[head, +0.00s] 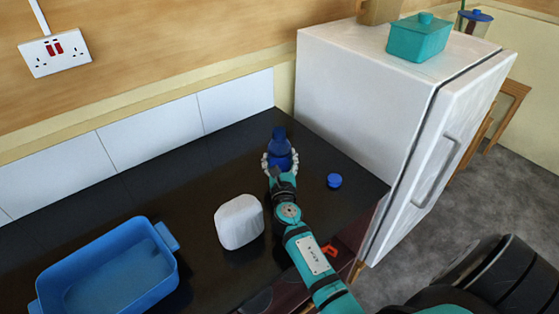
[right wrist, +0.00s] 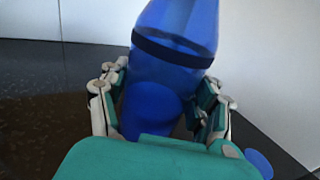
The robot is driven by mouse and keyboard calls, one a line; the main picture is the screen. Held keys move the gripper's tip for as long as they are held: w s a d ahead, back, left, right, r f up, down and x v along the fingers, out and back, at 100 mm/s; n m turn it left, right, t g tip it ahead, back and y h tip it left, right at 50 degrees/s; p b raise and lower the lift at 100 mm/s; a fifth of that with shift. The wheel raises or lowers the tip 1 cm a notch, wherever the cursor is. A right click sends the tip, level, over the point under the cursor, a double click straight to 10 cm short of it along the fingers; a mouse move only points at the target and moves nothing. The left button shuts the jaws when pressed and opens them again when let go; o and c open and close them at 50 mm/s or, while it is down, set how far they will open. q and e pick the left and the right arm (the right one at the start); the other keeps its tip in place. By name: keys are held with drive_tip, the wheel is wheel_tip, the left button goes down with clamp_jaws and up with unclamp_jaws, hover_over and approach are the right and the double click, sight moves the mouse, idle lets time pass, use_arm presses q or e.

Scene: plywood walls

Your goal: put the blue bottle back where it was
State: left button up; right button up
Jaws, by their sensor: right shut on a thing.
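The blue bottle (head: 279,147) stands upright at the back right of the dark counter, near the tiled wall and the white fridge. My right gripper (head: 279,163) is shut around its body. In the right wrist view the bottle (right wrist: 170,50) rises between the two fingers of my right gripper (right wrist: 160,100), with a dark band around it. Its base is hidden by the gripper, so I cannot tell whether it touches the counter. My left gripper is not in view.
A blue cap (head: 334,181) lies on the counter (head: 190,175) right of the gripper. A white rounded block (head: 239,222) stands left of my forearm. A blue tub (head: 110,270) is at front left. The white fridge (head: 365,100) bounds the right side, with a teal box (head: 418,40) on top.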

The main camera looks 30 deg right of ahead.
drive_tip(key=shift+f, duration=0.1)
drive_tip(key=o, duration=1.1)
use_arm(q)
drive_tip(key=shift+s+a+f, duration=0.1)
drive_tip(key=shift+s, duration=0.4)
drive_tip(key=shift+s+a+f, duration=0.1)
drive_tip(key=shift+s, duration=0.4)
use_arm(e)
drive_tip(key=o, duration=0.4)
drive_tip(key=shift+r, duration=0.25)
drive_tip(key=b+v, duration=0.1)
drive_tip(key=v, duration=1)
drive_tip(key=shift+f, duration=0.1)
drive_tip(key=shift+s+a, duration=0.25)
drive_tip(key=shift+s, duration=0.25)
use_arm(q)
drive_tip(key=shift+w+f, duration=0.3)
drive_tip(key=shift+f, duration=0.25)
